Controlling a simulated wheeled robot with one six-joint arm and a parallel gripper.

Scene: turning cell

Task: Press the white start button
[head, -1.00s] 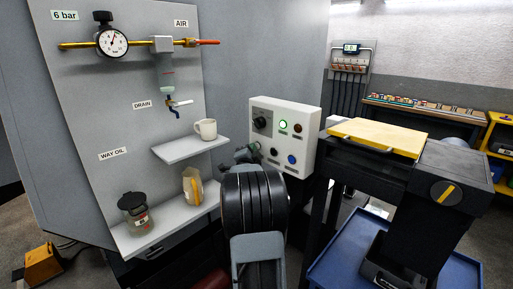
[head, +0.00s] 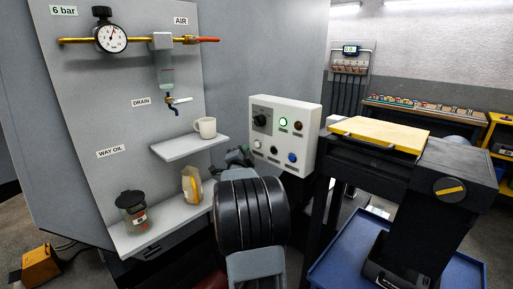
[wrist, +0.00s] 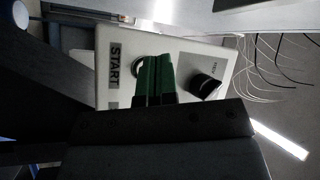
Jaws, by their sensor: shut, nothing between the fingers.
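The control panel (head: 292,108) is a white box. Its white button (head: 257,144) sits at the lower left, below a black knob. In the wrist view the START label (wrist: 115,65) is beside a silver-ringed button (wrist: 136,68), which is partly hidden behind my fingers. My gripper (head: 240,157) is just left of the panel's lower left edge in the head view. Its green fingertips (wrist: 155,62) are closed together in front of the panel. I cannot tell whether they touch the button.
The panel also carries a lit green button (head: 283,121), a brown button (head: 298,126) and a blue button (head: 292,157). A shelf with a white mug (head: 205,127) is to the left, above a jar (head: 133,212) and a pouch (head: 192,184). A yellow-topped stand (head: 380,134) is to the right.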

